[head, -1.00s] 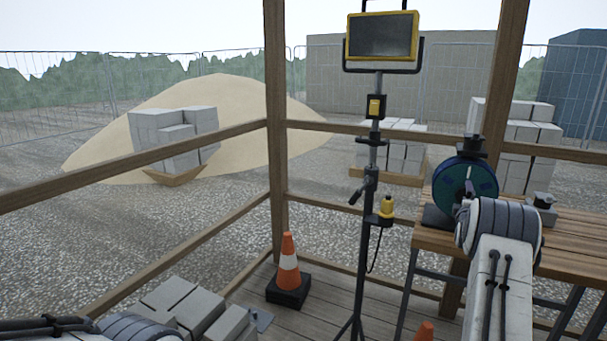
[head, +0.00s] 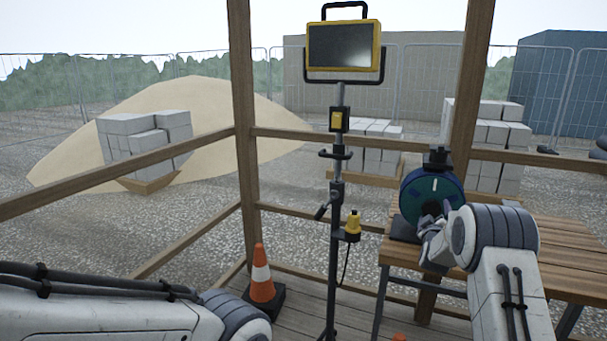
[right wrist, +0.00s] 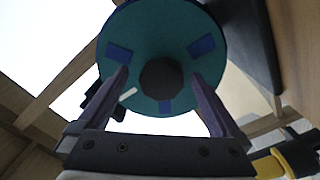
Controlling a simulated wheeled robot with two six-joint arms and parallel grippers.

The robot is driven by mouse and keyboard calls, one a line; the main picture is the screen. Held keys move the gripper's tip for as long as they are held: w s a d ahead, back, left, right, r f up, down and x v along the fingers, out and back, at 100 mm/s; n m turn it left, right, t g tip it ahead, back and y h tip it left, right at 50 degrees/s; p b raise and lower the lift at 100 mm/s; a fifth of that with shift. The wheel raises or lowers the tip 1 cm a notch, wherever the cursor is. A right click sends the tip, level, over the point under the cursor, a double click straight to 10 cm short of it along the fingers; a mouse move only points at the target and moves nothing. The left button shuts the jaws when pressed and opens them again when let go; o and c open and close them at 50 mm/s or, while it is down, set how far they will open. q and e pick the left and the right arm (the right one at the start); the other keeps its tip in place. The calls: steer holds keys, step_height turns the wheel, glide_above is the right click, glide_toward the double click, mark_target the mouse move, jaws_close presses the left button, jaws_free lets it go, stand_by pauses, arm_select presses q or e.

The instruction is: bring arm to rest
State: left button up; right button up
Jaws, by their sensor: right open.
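My right gripper (head: 432,232) is in front of a round teal disc with a dark rim (head: 432,196), which stands upright at the left end of the wooden bench (head: 560,245). In the right wrist view the two fingers of my right gripper (right wrist: 163,85) are spread apart below and in front of the disc (right wrist: 160,30). The disc's dark hub (right wrist: 160,78) shows in the gap between them. I cannot tell whether the fingers touch the disc. My left arm lies across the lower left of the head view; its gripper is out of view.
A tripod stand with a yellow-framed lamp (head: 343,47) rises left of the bench. A traffic cone (head: 262,275) stands on the plank floor by the corner post (head: 243,120). Wooden rails close off the hut. Outside are stacked blocks (head: 128,145) and a sand heap (head: 205,100).

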steer(key=shift+m, duration=0.7)
steer(key=shift+w+a+m, duration=0.15)
steer(key=shift+a+m, duration=0.2)
steer(key=shift+m, duration=0.05)
